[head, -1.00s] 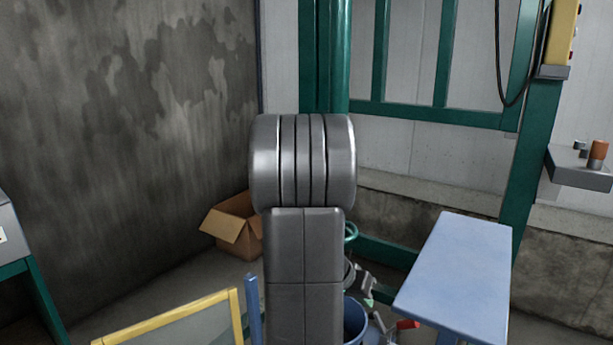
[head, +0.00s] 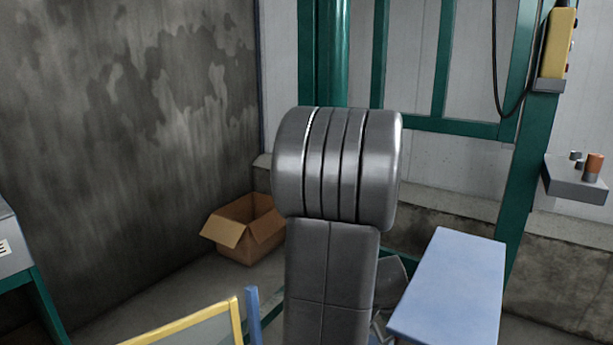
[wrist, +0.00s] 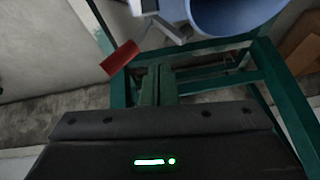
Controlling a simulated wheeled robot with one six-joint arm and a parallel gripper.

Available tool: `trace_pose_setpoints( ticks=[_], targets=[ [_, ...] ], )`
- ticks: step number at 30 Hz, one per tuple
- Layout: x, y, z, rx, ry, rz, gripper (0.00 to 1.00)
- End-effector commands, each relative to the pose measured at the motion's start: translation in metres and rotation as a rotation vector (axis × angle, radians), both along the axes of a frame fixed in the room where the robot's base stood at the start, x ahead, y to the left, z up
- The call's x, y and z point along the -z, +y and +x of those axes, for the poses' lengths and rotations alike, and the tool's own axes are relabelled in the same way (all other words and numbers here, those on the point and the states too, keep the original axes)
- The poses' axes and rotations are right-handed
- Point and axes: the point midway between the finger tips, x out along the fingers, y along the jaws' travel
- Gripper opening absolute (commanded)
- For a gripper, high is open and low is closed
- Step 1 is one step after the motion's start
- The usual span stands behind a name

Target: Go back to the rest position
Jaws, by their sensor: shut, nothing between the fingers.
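In the head view my grey arm stands upright in the middle and hides what is behind it. My gripper is not clearly visible there. In the wrist view my gripper (wrist: 157,84) shows above its dark body with a green light. Its fingers are close together, shut with nothing between them. Beyond them are a blue bucket (wrist: 232,14) at the top and a red piece (wrist: 120,58) to the left, both apart from the fingers.
A blue-topped table (head: 452,285) is right of my arm. A yellow-edged frame (head: 185,328) with a blue post (head: 253,315) is at the lower left. An open cardboard box (head: 246,232) lies by the wall. Green posts (head: 520,200) and a grey shelf (head: 575,182) stand right.

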Motion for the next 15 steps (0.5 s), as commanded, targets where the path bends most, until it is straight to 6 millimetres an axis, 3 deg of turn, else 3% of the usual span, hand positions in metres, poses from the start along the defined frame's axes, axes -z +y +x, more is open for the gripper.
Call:
trace_pose_setpoints(
  ticks=[1, 15],
  targets=[
    [0.006, 0.008, 0.006, -0.01, -0.002, -0.009, 0.0],
    [0.005, 0.02, 0.014, -0.008, 0.077, -0.118, 0.0]
  ],
)
